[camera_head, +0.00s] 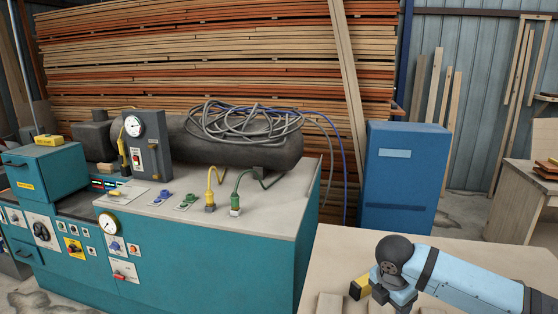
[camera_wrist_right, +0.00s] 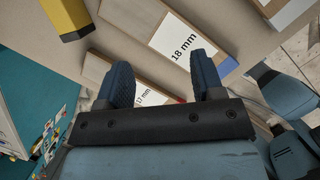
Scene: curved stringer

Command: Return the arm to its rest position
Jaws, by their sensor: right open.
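My right arm comes in from the lower right in the head view, with its wrist above the pale table (camera_head: 345,250). In the right wrist view my right gripper (camera_wrist_right: 164,78) shows two blue fingers held apart. Nothing sits gripped between them. Beyond the fingers lie wooden pieces on the table, one with a white label (camera_wrist_right: 180,44) reading "18 mm" and another with a smaller label (camera_wrist_right: 143,97). My left gripper is not in view.
A teal machine cabinet (camera_head: 200,255) with gauges stands left of the table. A blue cabinet (camera_head: 400,180) stands behind the table. Stacked timber fills the back.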

